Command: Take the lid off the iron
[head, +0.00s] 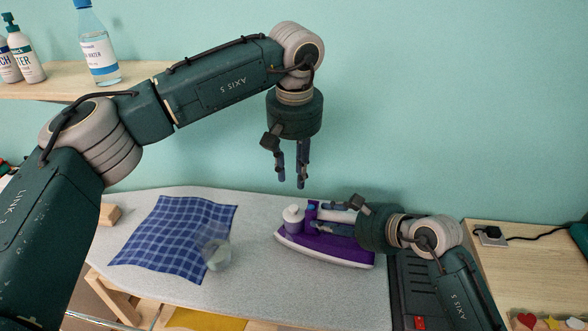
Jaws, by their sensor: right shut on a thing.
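The purple and white iron (320,250) lies on the grey ironing board, its pointed end to the left.
A blue checked cloth (170,235) lies on the board (310,295), with a clear cup (214,250) at its right edge. A shelf (50,82) with bottles is at upper left. A wooden table (520,270) with a socket stands at right.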

